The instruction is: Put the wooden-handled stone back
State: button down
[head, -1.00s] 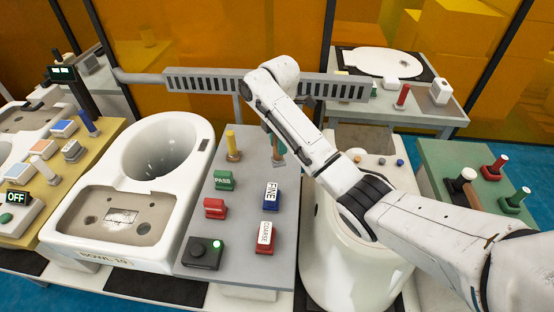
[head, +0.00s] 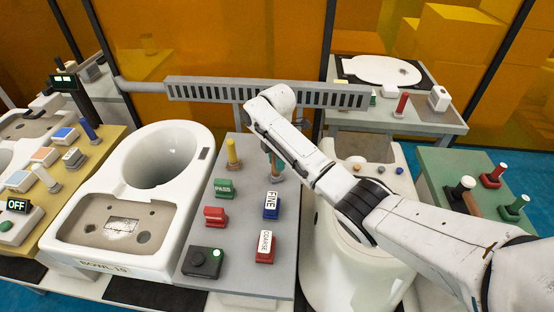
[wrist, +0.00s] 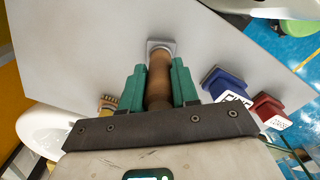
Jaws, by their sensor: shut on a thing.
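The wooden-handled stone has a brown round handle and a grey square base. In the wrist view its handle (wrist: 159,78) stands between the two green fingers of my gripper (wrist: 160,85), which is shut on it. In the head view the stone (head: 277,176) is at the back right of the grey board (head: 240,205), below my gripper (head: 271,155). It looks upright, with its base at or very close to the board. I cannot tell if it touches. The fingers hide part of the handle.
On the board stand a yellow-handled tool (head: 232,152), a green PASS block (head: 224,188), a red block (head: 215,216), a blue FINE block (head: 271,205), a red COARSE block (head: 265,246) and a dark control box (head: 202,261).

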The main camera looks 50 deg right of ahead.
jog(key=c, duration=0.8)
grip_release()
jog(key=shift+c, duration=0.2)
notch_tip(320, 180, up, 11)
jog(key=shift+p, duration=0.75)
jog(key=shift+r+p, duration=0.6)
jog(key=shift+r, duration=0.05)
